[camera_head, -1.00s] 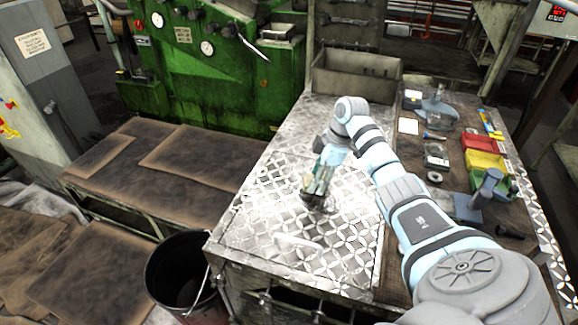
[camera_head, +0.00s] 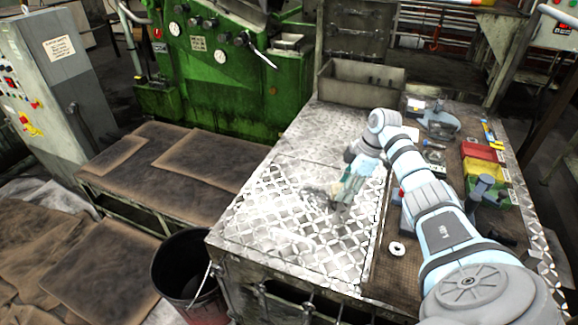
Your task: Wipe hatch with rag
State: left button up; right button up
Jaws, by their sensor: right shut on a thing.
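The hatch (camera_head: 285,245) is a bright metal plate with a diamond-like pattern, set in the top of the metal bench. Grey smudges show on it around the gripper. My right gripper (camera_head: 340,208) points down at the right part of the hatch, fingers close to the surface. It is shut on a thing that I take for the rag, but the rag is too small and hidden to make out. Whether it touches the plate I cannot tell for sure. My left gripper is not in view.
A black bucket (camera_head: 186,272) stands left of the bench. An open metal bin (camera_head: 360,84) sits at the bench's back. Red (camera_head: 478,152) and yellow (camera_head: 486,170) bins and tools lie on the right side. A green machine (camera_head: 215,75) stands behind.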

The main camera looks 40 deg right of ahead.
jog(key=shift+r+p, duration=0.4)
jog(key=shift+r, duration=0.1)
jog(key=shift+w+a+r+p, duration=0.1)
jog(key=shift+w+r+p, duration=0.1)
jog(key=shift+r+p, duration=0.35)
jog(key=shift+w+a+r+p, duration=0.15)
jog(key=shift+r+p, duration=0.2)
jog(key=shift+p, duration=0.3)
jog(key=shift+d+r+p, duration=0.1)
jog(key=shift+r+p, duration=0.6)
jog(key=shift+p, duration=0.1)
jog(key=shift+s+r, duration=0.2)
jog(key=shift+r, duration=0.35)
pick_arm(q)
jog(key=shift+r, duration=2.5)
pick_arm(e)
jog(key=shift+w+r, duration=0.1)
jog(key=shift+r, duration=0.35)
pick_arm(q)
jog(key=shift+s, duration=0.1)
